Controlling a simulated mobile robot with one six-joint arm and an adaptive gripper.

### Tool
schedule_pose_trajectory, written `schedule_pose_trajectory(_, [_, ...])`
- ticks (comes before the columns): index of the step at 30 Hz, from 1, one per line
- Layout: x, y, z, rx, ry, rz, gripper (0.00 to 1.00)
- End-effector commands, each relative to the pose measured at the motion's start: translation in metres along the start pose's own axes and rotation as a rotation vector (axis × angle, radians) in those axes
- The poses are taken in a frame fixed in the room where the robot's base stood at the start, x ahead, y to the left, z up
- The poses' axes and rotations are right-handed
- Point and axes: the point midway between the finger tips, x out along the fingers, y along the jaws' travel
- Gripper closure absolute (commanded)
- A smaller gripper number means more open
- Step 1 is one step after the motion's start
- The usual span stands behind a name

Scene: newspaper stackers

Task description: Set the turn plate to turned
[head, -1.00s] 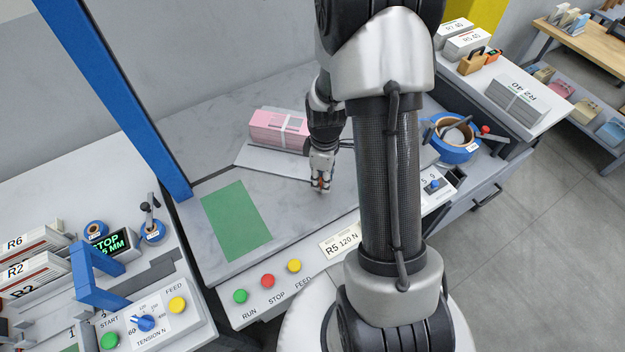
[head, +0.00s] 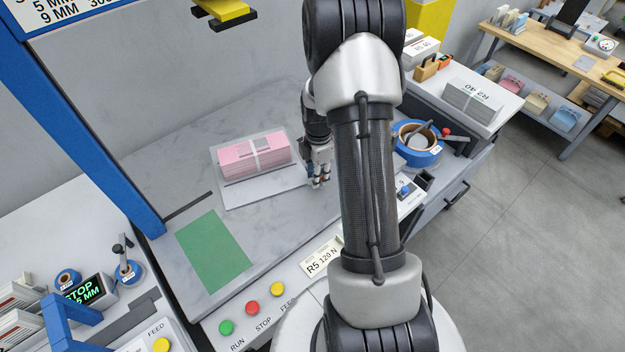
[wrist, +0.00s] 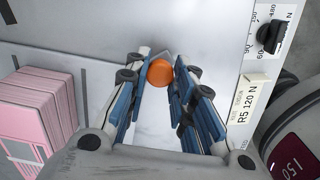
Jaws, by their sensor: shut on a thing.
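The turn plate (head: 262,191) is a pale flat plate on the grey marbled table, with a strapped pink bundle (head: 255,158) lying on it. My gripper (head: 320,184) is low at the plate's right end. In the wrist view, an orange knob (wrist: 160,72) sits between the blue-padded fingertips of my gripper (wrist: 160,78), which are shut on it. The pink bundle also shows at the left of the wrist view (wrist: 40,110). My forearm hides part of the table to the right of the gripper in the head view.
A green mat (head: 213,250) lies front left of the plate. Run, stop and feed buttons (head: 252,307) line the front edge. A blue tape roll (head: 418,145) stands to the right, beyond my arm. A blue post (head: 95,150) rises at the left.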

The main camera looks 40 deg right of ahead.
Motion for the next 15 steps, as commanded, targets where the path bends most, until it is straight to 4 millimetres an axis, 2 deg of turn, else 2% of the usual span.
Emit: schedule_pose_trajectory(15, [0.0,0.037,0.029,-0.225,-0.001,0.002,1.0])
